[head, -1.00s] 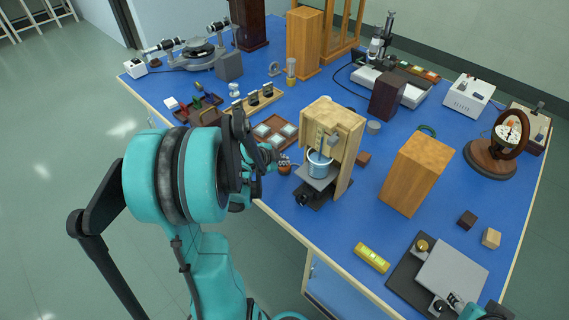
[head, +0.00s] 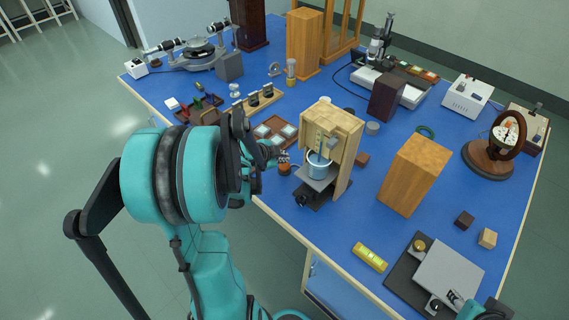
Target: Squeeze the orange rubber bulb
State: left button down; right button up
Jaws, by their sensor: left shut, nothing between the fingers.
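The orange rubber bulb (head: 285,170) is small and stands near the front edge of the blue bench, left of the wooden housing (head: 340,132) with a pale blue cup (head: 319,166). My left gripper (head: 283,157) is shut and empty, its fingertips just above the bulb in the picture. Whether they touch it cannot be told. My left arm hides the bench's front left part. My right gripper (head: 456,298) is partly seen at the lower right, over a grey plate (head: 450,272); its finger state is unclear.
A dark jack-like stand (head: 311,193) is under the cup, close right of the bulb. A brown tray with pale squares (head: 275,132) lies behind the bulb. A wooden block (head: 415,174) and a yellow level (head: 370,257) are to the right.

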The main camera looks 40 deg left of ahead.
aim_at(283, 166)
pick_arm(q)
jog(key=shift+r+p, duration=2)
jog(key=shift+r, duration=0.55)
jog(key=shift+f, duration=0.1)
jog(key=shift+s, duration=0.1)
